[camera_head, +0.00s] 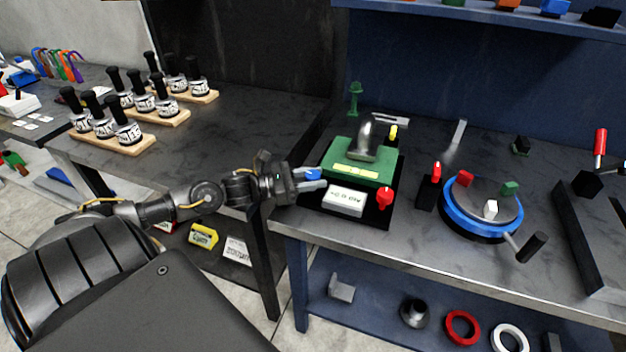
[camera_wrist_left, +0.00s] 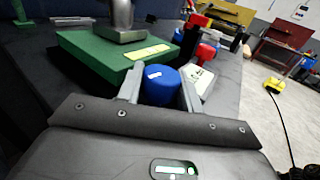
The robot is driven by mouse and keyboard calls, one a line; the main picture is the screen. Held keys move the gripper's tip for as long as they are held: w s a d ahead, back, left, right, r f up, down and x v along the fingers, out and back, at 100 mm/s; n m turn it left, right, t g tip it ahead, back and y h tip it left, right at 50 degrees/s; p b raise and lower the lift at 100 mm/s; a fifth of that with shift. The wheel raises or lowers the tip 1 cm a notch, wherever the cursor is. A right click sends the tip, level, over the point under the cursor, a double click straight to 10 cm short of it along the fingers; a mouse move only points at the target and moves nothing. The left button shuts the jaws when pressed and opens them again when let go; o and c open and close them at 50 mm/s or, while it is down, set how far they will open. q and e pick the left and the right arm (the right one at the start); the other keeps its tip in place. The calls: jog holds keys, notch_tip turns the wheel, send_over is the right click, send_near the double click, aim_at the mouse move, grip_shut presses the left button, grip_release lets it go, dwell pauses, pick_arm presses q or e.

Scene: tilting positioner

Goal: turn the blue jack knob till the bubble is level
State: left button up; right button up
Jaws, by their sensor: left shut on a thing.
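The blue jack knob (camera_head: 313,174) sits at the left side of the green positioner plate (camera_head: 343,156). In the left wrist view the knob (camera_wrist_left: 160,86) is between the two fingers, with a small white mark on its top. My left gripper (camera_head: 312,179) is shut on the knob. A yellow strip with the bubble level (camera_head: 359,171) lies on the green plate; the bubble is too small to read. A white display box (camera_head: 345,199) stands in front of the plate, its digits unclear. My right gripper is not in view.
A red knob (camera_head: 385,198) and a yellow knob (camera_head: 393,132) stand around the plate. A metal block (camera_head: 367,139) rests on top of it. A blue-rimmed turntable (camera_head: 482,217) with a handle is to the right. Wooden racks of tool holders (camera_head: 127,137) stand on the left bench.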

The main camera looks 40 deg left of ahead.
pick_arm(q)
jog(key=o, duration=1)
jog(key=shift+c, duration=0.2)
jog(key=shift+s+a, duration=0.25)
jog(key=shift+s, duration=0.1)
jog(key=v, duration=1)
jog(key=shift+d, duration=0.1)
